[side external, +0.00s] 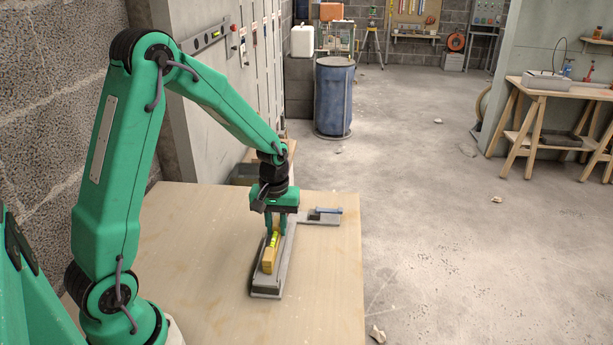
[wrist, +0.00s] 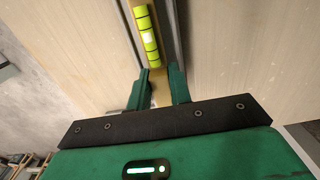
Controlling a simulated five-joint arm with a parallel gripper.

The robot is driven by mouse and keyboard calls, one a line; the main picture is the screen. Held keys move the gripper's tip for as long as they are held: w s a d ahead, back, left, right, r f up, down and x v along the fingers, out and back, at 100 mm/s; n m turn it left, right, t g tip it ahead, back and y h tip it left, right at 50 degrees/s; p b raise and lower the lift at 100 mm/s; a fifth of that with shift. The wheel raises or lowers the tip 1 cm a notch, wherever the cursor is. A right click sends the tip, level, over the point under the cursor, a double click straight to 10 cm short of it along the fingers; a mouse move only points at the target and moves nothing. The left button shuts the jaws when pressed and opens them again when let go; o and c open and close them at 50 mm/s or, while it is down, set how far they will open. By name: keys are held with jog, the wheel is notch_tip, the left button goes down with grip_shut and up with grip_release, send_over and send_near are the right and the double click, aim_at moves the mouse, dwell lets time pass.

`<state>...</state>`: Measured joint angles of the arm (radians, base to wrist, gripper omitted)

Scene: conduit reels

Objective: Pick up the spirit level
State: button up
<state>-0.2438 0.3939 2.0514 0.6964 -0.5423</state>
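The spirit level (side external: 268,261) is a short yellow bar with a green vial. It lies on a long grey L-shaped piece (side external: 263,283) on the wooden table. It also shows in the wrist view (wrist: 146,35), running up from between my fingers. My gripper (side external: 275,230) points down over the far part of the level. In the wrist view my gripper (wrist: 159,82) has one finger on each side of the level's line, with a gap to the right finger. Whether the left finger touches the level is unclear. My fingers hide the level's far end in the side view.
The pale wooden tabletop (side external: 200,230) is clear left of the grey piece. The grey piece's short arm reaches right, with a small bluish item (side external: 327,210) on it. The table's right edge is close by. A blue drum (side external: 333,95) stands on the floor beyond.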

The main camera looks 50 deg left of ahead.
grip_shut()
jog(key=shift+r, duration=0.7)
jog(key=r, duration=0.3)
jog(key=shift+d+r, duration=0.1)
jog(key=shift+d, duration=0.25)
jog(key=s+d+r, duration=0.3)
jog(key=d+r, duration=0.3)
jog(key=d, duration=0.4)
jog(key=shift+s+d+r, duration=0.2)
jog(key=shift+d, duration=0.05)
